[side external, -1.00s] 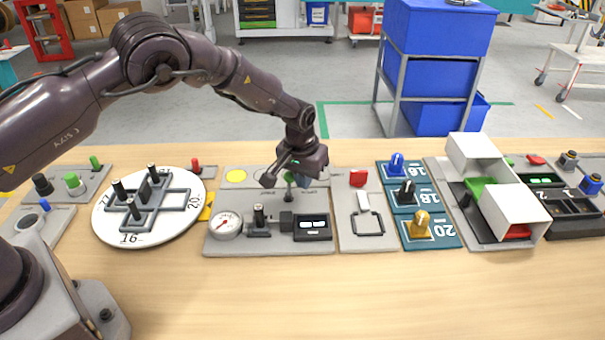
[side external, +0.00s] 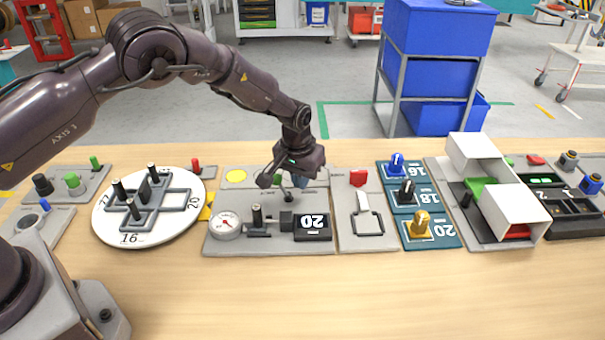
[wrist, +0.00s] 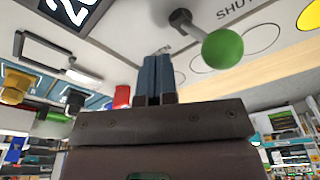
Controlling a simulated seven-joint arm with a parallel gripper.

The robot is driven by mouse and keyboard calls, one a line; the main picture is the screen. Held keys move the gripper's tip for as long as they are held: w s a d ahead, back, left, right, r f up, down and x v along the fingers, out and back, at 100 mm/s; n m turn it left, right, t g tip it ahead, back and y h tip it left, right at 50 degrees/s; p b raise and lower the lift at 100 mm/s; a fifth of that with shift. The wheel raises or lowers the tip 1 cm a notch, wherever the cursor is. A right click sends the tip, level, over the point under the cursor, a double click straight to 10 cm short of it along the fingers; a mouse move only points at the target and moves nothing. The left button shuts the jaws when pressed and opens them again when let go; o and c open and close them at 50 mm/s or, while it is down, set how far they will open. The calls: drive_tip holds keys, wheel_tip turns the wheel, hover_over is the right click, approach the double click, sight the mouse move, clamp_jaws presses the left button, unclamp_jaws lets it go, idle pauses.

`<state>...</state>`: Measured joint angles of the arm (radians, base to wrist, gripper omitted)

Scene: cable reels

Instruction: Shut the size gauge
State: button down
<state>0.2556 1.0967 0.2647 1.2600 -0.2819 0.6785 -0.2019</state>
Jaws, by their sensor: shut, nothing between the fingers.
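The size gauge (side external: 222,247) is a grey panel with a round dial (side external: 226,223), a small clamp post and a dark display (side external: 313,227) reading 20. A lever with a green ball knob (side external: 278,180) rises at its back edge. In the wrist view the green knob (wrist: 222,48) hangs over pale outlined ovals, near printed lettering that begins "SHUT". My gripper (side external: 300,183) is low over the back of the gauge, just right of the knob. Its fingers (wrist: 157,60) are shut and empty, with a visible gap to the knob in the wrist view.
A white round plate (side external: 120,233) with dark pegs stands left of the gauge. A panel with a red block (side external: 359,177) and a wire loop adjoins it on the right, then blue squares with coloured knobs (side external: 420,225). The table front (side external: 300,300) is clear.

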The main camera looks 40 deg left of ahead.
wheel_tip(320, 180, up, 7)
idle(0.3)
